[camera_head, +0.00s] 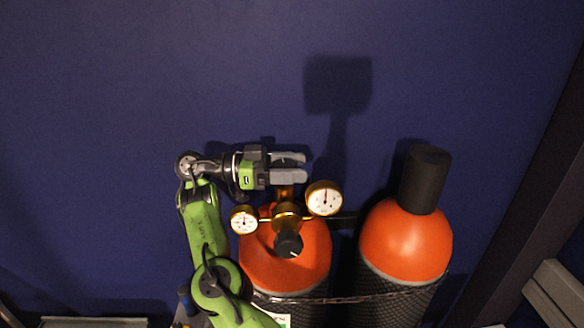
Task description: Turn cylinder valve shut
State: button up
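The left gas cylinder (262,262) is orange on top with a dark mesh sleeve below. A brass regulator (286,214) with a black knob (288,244) stands at its top. A short brass valve stem (284,191) rises behind the regulator. My gripper (294,168) points right, with its two grey fingers over the top of this stem. The fingers are parted by a narrow gap, with nothing clearly seen between them. The valve's handle is not clearly visible and may be hidden by the fingers. I cannot tell whether the fingers touch the valve.
Two gauges, left (244,220) and right (324,198), flank the regulator close below my gripper. A second orange cylinder (405,240) with a black cap (425,180) stands at right. A chain (350,299) crosses both cylinders. The blue wall (150,80) is bare above.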

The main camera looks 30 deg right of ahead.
jog(key=o, duration=0.3)
jog(key=shift+w+d+r, duration=0.15)
jog(key=shift+w+r, duration=0.15)
jog(key=shift+w, duration=0.05)
jog(key=shift+s, duration=0.1)
dwell(0.3)
